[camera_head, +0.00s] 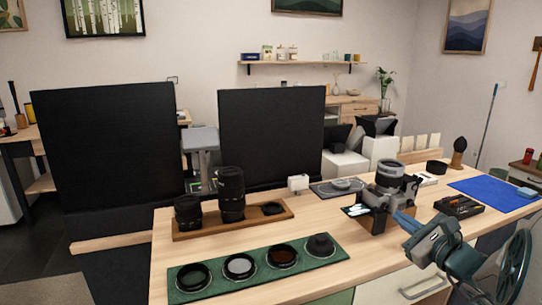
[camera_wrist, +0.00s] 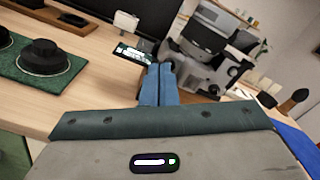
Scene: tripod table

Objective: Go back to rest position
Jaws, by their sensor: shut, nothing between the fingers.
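My gripper (camera_head: 403,220) is at the front right of the wooden table (camera_head: 220,243) in the head view, with its blue fingers pointing toward the camera (camera_head: 388,185). In the wrist view the blue fingers of my gripper (camera_wrist: 157,84) are together with nothing between them. The camera stands on a small wooden block, its lens facing up, just beyond the fingertips. Whether the fingertips touch the camera or block cannot be told. The camera also shows in the wrist view (camera_wrist: 195,75), beyond the fingers.
A green mat (camera_head: 215,291) with several round filters lies at the front left. A wooden tray (camera_head: 200,231) holds two upright lenses. A blue cloth (camera_head: 490,192) and a dark tool box (camera_head: 458,206) lie right. Black panels (camera_head: 270,135) stand behind the table.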

